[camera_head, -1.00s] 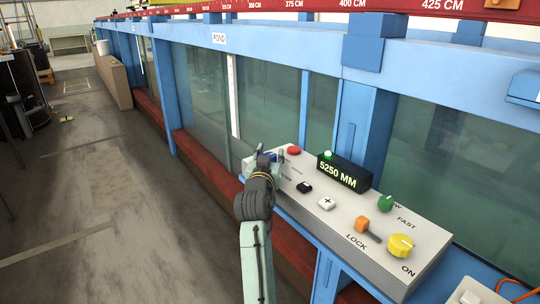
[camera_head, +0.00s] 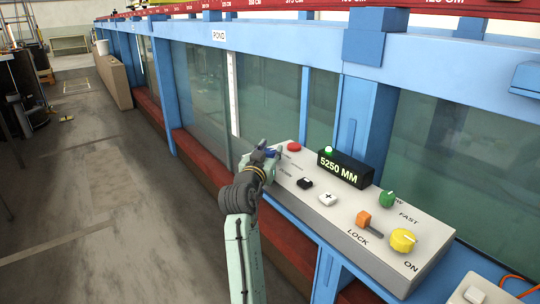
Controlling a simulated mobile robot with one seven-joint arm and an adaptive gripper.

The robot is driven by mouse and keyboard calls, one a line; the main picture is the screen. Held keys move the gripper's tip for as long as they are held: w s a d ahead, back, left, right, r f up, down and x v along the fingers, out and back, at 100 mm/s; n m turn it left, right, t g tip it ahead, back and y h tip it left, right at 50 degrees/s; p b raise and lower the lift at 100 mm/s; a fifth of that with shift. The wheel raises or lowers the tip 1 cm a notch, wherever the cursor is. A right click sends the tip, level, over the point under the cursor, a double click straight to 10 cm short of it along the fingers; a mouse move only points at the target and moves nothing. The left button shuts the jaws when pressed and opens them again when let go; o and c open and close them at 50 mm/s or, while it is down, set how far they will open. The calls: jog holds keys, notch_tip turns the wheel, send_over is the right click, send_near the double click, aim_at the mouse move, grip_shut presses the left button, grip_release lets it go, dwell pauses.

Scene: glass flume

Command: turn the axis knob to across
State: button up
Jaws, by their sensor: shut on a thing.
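The control panel (camera_head: 345,222) is a pale sloped box on the blue flume frame. My gripper (camera_head: 266,151) is at its far left end, shut on a small blue knob (camera_head: 271,154), which I take to be the axis knob. The fingers cover most of the knob, and its pointer and the label beside it cannot be read, so its setting cannot be told.
Near my gripper is a red button (camera_head: 294,147). Further right are a black button (camera_head: 305,183), a white plus button (camera_head: 328,199), a display (camera_head: 344,168) reading 5250 MM, a green knob (camera_head: 387,199), an orange lever (camera_head: 364,218) and a yellow knob (camera_head: 402,240).

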jog(key=m+g+h+b, duration=0.1)
jog(key=h+b, duration=0.1)
jog(key=m+g+h+b, duration=0.1)
jog(key=m+h+b, duration=0.1)
jog(key=shift+a+f+h, duration=0.15)
jog(key=shift+f+h, duration=0.05)
jog(key=shift+h, duration=0.1)
jog(key=shift+r+m+g+h+b, duration=0.2)
jog(key=shift+m+g+h+b, duration=1.45)
jog(key=shift+m+g+h, duration=0.45)
jog(key=shift+h, duration=0.3)
jog(key=o, duration=1.2)
jog(key=shift+c, duration=0.2)
jog(key=v, duration=1.2)
jog(key=shift+r, duration=0.2)
